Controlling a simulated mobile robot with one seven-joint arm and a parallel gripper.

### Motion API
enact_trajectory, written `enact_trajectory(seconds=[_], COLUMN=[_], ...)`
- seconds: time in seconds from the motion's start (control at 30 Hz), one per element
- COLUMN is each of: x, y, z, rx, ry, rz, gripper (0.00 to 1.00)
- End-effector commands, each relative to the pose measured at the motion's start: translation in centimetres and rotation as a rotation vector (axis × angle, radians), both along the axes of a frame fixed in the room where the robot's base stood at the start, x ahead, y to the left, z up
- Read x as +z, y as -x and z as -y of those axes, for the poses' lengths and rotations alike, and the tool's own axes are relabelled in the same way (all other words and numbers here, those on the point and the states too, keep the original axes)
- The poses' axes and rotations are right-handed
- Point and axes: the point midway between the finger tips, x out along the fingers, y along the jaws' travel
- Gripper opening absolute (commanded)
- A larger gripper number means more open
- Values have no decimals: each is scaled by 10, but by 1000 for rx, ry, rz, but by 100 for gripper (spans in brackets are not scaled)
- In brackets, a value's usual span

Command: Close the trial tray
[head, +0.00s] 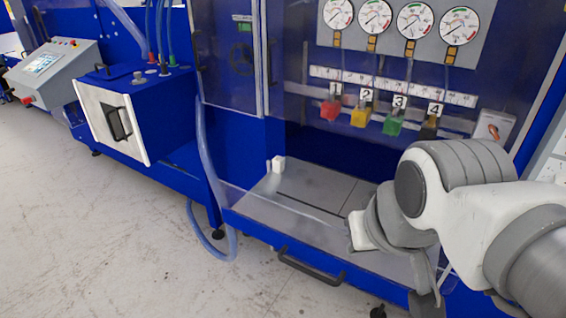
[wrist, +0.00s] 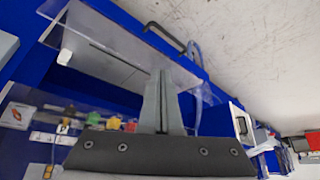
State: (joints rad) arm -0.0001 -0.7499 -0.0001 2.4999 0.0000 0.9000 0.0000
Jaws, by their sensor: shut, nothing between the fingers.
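The trial tray (head: 310,192) is a flat grey surface with a blue front edge and a dark bar handle (head: 310,268), low in the blue machine in the head view. It stands out in front of the machine. In the wrist view, the tray (wrist: 112,62) lies at upper left and its handle (wrist: 166,37) is beyond my fingers. My gripper (wrist: 162,75) has its two fingers together and empty. In the head view my wrist is over the tray's right end and hides part of it; the fingertips are not clear there.
A clear panel with white blocks (head: 278,164) stands at the tray. Several coloured valves (head: 393,124) and round gauges (head: 415,21) are behind it. A blue box with a white door (head: 112,122) and a hose (head: 202,135) are at left. The floor in front is open.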

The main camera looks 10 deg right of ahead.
Motion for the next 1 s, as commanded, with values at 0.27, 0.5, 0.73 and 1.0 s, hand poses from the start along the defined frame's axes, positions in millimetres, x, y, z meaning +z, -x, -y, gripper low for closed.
enact_trajectory(seconds=[0.27, 0.5, 0.73, 1.0], x=[-13, -41, -85, -114], y=[-24, -61, -98, -118], z=[3, -9, -46, -92], rx=[454, 1101, 1802, 2279], ry=[297, 623, 885, 1063], rz=[-189, -347, -415, -356], gripper=[0, 0, 0, 0])
